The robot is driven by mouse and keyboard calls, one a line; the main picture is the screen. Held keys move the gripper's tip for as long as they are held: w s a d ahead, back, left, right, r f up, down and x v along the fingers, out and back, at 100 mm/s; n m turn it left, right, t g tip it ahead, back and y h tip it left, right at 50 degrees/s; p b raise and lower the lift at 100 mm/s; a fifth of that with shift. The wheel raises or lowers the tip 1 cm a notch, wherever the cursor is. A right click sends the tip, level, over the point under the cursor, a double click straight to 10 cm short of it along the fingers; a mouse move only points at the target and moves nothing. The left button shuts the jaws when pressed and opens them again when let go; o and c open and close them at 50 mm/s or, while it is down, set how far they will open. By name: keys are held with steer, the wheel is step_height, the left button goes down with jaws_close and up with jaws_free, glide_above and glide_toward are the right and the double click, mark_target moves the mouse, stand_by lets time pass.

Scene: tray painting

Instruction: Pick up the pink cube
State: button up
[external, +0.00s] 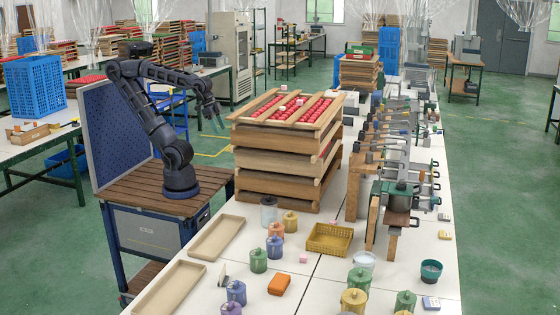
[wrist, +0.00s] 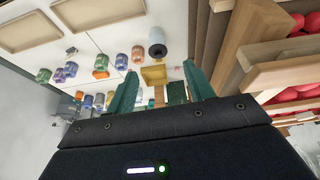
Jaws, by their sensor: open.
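A small pink cube (external: 303,258) lies on the white table, to the left of and nearer than the yellow basket (external: 329,239). Small pale cubes (external: 299,101) also sit on top of the crate stack; their exact colour is hard to tell. My gripper (external: 216,122) is raised in the air to the left of the stack, apart from all cubes. In the wrist view my gripper (wrist: 158,88) shows its two teal fingers spread with nothing held between them. I cannot make out the pink cube surely in the wrist view.
The wooden crate stack (external: 280,165) with red contents stands close to my gripper's right. Coloured jars (external: 258,260), an orange block (external: 279,284) and beige trays (external: 216,238) stand on the table. Clamps and tools (external: 395,190) line the right side.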

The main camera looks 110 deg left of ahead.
steer(key=w+d+n+g+h, duration=0.1)
steer(key=w+d+n, duration=0.2)
steer(key=w, duration=0.5)
steer(key=w+d+n+h, duration=0.1)
steer(key=w+d+n, duration=0.1)
steer(key=w, duration=0.6)
steer(key=n+g+h, duration=0.2)
steer(key=n+g, duration=0.1)
steer(key=n, duration=1.2)
glide_above(304, 255)
steer(key=a, duration=0.1)
steer(key=shift+s+a+f, duration=0.1)
steer(key=shift+s+f, duration=0.05)
steer(key=shift+f, duration=9.4)
steer(key=shift+s+a+f, duration=0.1)
steer(key=shift+f, duration=9.45)
steer(key=shift+x, duration=2.5)
steer(key=shift+a, duration=0.2)
steer(key=c, duration=1)
steer(key=shift+c, duration=0.2)
steer(key=shift+r, duration=0.1)
